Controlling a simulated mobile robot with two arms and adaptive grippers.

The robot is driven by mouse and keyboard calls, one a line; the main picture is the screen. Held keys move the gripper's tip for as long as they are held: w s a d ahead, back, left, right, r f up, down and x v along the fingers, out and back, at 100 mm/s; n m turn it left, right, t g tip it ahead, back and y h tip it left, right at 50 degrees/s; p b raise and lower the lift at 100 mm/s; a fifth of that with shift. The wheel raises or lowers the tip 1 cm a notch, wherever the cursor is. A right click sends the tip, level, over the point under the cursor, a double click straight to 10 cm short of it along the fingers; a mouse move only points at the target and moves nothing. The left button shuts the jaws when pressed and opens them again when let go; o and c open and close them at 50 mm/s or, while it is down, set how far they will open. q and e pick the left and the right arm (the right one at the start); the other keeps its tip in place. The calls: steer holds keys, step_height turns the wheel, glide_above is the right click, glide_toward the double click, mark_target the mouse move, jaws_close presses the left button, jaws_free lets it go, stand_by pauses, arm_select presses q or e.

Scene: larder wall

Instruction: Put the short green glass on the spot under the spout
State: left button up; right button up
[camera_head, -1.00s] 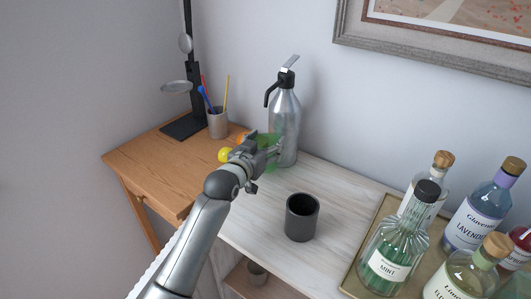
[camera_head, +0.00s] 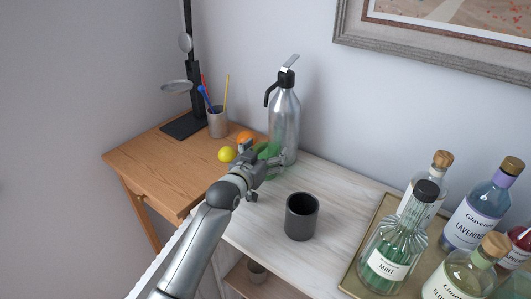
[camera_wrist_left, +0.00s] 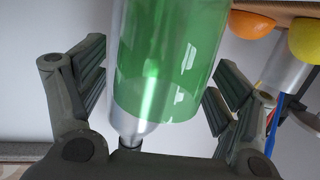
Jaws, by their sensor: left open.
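The short green glass (camera_head: 268,149) is beside the silver siphon bottle (camera_head: 285,120), below its black spout (camera_head: 268,97), and is partly hidden by my left gripper. My left gripper (camera_head: 262,160) is open at the glass, its fingers apart. In the left wrist view the green glass (camera_wrist_left: 170,60) lies between the two open fingers (camera_wrist_left: 158,80), with gaps on both sides. The siphon's metal shows behind it. The glass's base and any marked spot are hidden. My right gripper is not in view.
A dark cup (camera_head: 301,217) stands near the front of the pale counter, right of my left arm. A lemon (camera_head: 227,154) and an orange (camera_head: 244,137) lie left of the gripper. Bottles on a tray (camera_head: 352,283) fill the right side.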

arm_select(q)
steer(key=shift+r, duration=0.15)
steer(key=v, duration=1.2)
stand_by(0.3)
